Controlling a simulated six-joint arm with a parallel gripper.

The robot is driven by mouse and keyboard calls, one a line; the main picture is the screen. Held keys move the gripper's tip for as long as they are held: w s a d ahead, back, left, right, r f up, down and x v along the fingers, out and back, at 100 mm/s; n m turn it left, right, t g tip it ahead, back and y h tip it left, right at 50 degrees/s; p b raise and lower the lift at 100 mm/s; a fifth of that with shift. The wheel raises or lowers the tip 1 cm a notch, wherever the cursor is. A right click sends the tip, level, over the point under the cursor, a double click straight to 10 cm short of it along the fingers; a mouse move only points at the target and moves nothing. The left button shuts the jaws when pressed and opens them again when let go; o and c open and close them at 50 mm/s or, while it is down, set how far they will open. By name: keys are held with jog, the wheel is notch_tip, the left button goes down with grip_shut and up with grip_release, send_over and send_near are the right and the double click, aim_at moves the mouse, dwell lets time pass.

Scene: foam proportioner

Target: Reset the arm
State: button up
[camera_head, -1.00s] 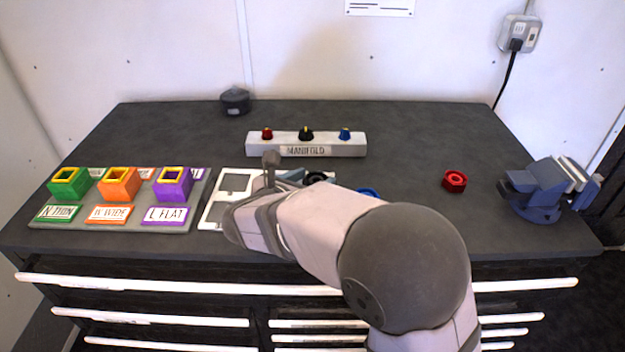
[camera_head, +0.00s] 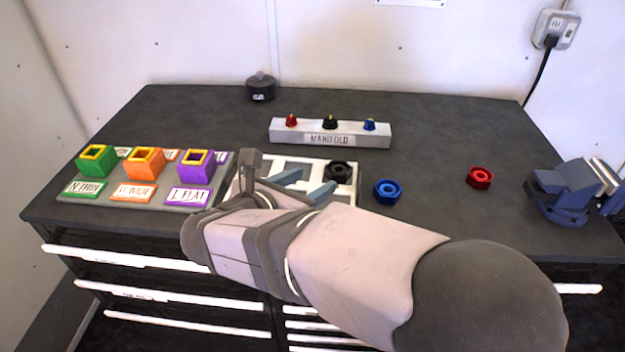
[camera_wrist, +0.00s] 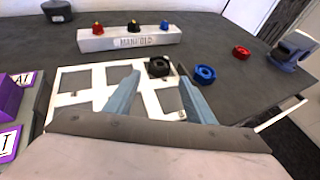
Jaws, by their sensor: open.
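My gripper (camera_head: 304,186) is open and empty. Its two blue-grey fingers are spread above the white tray with square openings (camera_head: 350,195). In the wrist view my gripper (camera_wrist: 155,88) shows both fingers reaching over the tray, with nothing between them. A black ring nut (camera_head: 340,172) sits at the tray's right back part, just beyond the fingers. A blue nut (camera_head: 388,191) lies on the bench to the right of the tray, and a red nut (camera_head: 480,178) lies farther right. My arm covers part of the tray's front.
The white manifold (camera_head: 330,134) with red, black and blue fittings stands behind. A grey board (camera_head: 217,185) with green, orange and purple square blocks is at left. A blue vise (camera_head: 565,190) stands at right, a dark lidded pot (camera_head: 261,88) at back. The bench between nuts and manifold is clear.

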dwell(0.3)
jog(key=s+d+f+g+h, duration=0.1)
jog(key=d, duration=0.2)
jog(key=s+d+f+g+h+b, duration=0.1)
jog(key=s+d, duration=0.1)
jog(key=d, duration=0.1)
jog(key=s+d+f+m+h, duration=0.1)
jog(key=s+d, duration=0.1)
jog(key=d, duration=0.1)
jog(key=shift+d+g+h+b, duration=0.25)
jog(key=shift+g+h+b, duration=0.1)
jog(key=shift+g+h, duration=0.05)
jog(key=s+d+f+m+g+h+b, duration=0.1)
jog(key=s+d+f+m+g+h, duration=0.15)
jog(key=s+d+g, duration=0.45)
jog(key=s+d+f+m+g+y+p, duration=0.1)
jog(key=s+d+f+m+y, duration=0.15)
jog(key=f+m+y, duration=0.75)
jog(key=s+d+f+m+g+y+p, duration=0.15)
jog(key=s+f+m, duration=0.35)
jog(key=m, duration=1.2)
notch_tip(320, 180, up, 13)
jog(key=w+p, duration=0.1)
jog(key=p, duration=1.2)
jog(key=shift+w+a+f+y, duration=0.2)
jog(key=shift+w+a+y, duration=0.1)
jog(key=shift+y, duration=0.1)
